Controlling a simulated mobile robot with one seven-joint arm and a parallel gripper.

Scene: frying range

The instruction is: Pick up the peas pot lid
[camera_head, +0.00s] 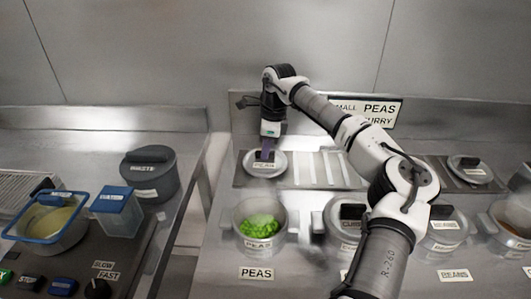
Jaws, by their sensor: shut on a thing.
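The peas pot lid (281,166) is a round grey metal disc with a small label, behind the open peas pot (240,222). My gripper (266,154) points down from above and is shut on the lid's handle, which it largely hides. The lid lies level at the left end of the back metal panel; I cannot tell whether it touches the panel or hangs just above it. The peas pot stands in front, uncovered, with green peas (259,226) inside and a PEAS label on the counter before it.
My arm reaches across the right side, partly hiding a lidded pot (333,218). Another lidded pot (446,232) and a lid (471,169) are farther right. A ribbed panel (318,170) adjoins the peas lid. On the left are a grey waste bin (150,178), a blue-rimmed basin (46,238) and controls.

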